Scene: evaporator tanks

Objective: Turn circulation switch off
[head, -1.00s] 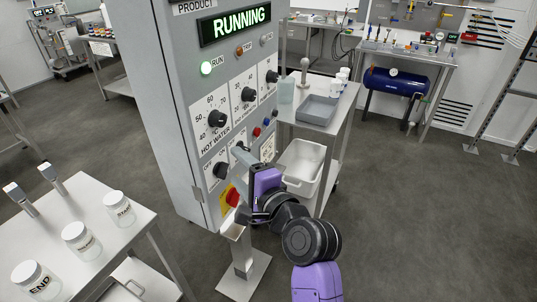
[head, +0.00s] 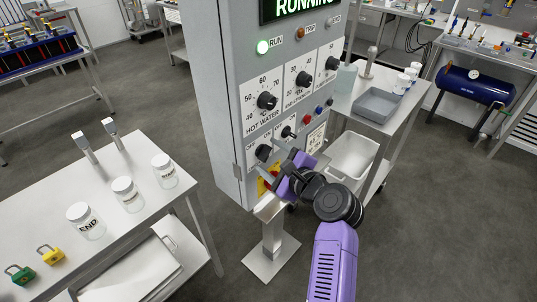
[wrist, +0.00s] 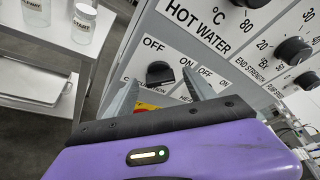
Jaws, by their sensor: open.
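The circulation switch (wrist: 160,73) is a black rotary knob on the lower left of the grey control panel, under an "OFF" label in the wrist view. It also shows in the head view (head: 263,152), just left of my gripper. Its pointer direction is hard to tell. My gripper (wrist: 160,92) is open and empty. In the wrist view its two fingers reach towards the panel, one on each side of the knob. I cannot tell whether they touch it. In the head view my gripper (head: 273,160) is close to the panel's lower part.
A second switch (head: 287,132) sits right of the circulation switch, with the hot water dial (head: 266,101) above. A red and yellow emergency stop (head: 267,184) is just below. A steel table (head: 152,224) with jars stands left, and a cart (head: 376,121) right.

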